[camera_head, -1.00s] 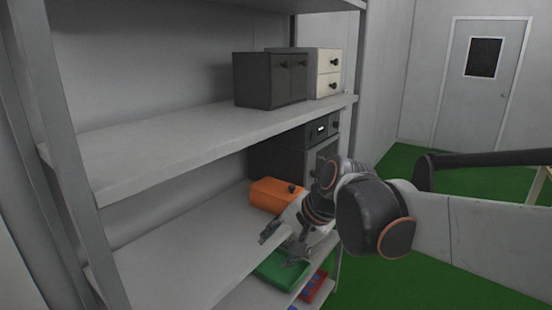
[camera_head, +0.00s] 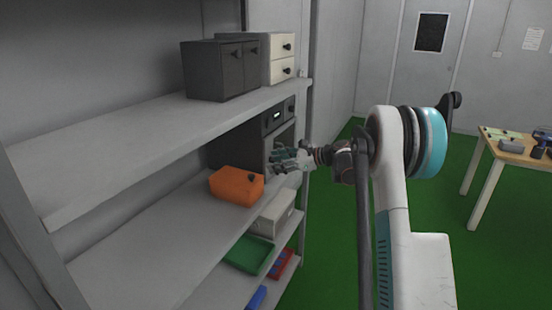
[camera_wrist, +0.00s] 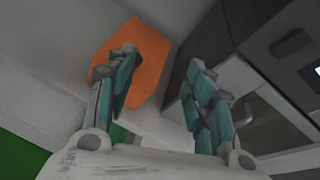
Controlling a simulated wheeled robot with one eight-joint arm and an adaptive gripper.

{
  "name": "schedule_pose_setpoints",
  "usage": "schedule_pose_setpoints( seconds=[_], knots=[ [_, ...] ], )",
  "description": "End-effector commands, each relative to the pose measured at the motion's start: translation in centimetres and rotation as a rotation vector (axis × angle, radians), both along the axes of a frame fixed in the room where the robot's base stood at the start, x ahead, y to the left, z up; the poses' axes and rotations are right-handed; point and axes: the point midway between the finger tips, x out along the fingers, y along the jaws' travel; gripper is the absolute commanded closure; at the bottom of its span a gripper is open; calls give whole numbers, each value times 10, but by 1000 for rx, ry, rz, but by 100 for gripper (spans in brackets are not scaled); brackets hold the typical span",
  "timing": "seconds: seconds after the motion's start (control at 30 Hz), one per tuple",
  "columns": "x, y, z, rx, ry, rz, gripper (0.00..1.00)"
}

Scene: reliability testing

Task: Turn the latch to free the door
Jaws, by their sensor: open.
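A dark appliance (camera_head: 240,145) stands on the middle shelf with a control panel, a small lit display and a grey door (camera_head: 284,140) below. It also shows in the wrist view (camera_wrist: 230,38), with the lighter door front beside a finger. I cannot clearly make out a latch on it; my gripper hides part of its front. My gripper (camera_head: 277,160) is open and empty in front of the appliance's lower front. In the wrist view its teal fingers (camera_wrist: 163,58) are spread apart, with an orange box (camera_wrist: 150,65) behind the left finger.
The orange box (camera_head: 232,188) with a dark knob sits on the middle shelf (camera_head: 150,245), left of my gripper. A dark cabinet (camera_head: 215,75) and white drawers (camera_head: 275,70) stand above. A green tray (camera_head: 248,254) lies below.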

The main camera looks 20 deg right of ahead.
Motion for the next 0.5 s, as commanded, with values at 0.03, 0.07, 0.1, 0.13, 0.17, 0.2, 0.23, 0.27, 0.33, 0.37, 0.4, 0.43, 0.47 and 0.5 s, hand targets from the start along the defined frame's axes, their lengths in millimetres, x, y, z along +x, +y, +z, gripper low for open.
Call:
schedule_pose_setpoints(
  seconds=[0.03,0.07,0.1,0.13,0.17,0.2,0.23,0.27,0.33,0.37,0.4,0.43,0.47,0.5],
  knots=[
    [6,-23,-8,55,-1,-26,52],
    [9,-35,-13,91,0,-38,52],
    [11,-50,-19,139,-1,-56,52],
    [12,-61,-24,173,-1,-66,52],
    [13,-72,-29,205,-3,-77,52],
    [13,-85,-35,247,-4,-90,52],
    [13,-94,-39,276,-7,-97,52],
    [12,-103,-43,303,-8,-104,52],
    [10,-119,-51,357,-12,-118,52],
    [9,-125,-55,375,-13,-122,52],
    [8,-132,-58,397,-15,-128,52],
    [7,-136,-60,411,-16,-131,52],
    [6,-139,-62,422,-18,-132,52],
    [6,-142,-63,434,-20,-134,52]
  ],
)
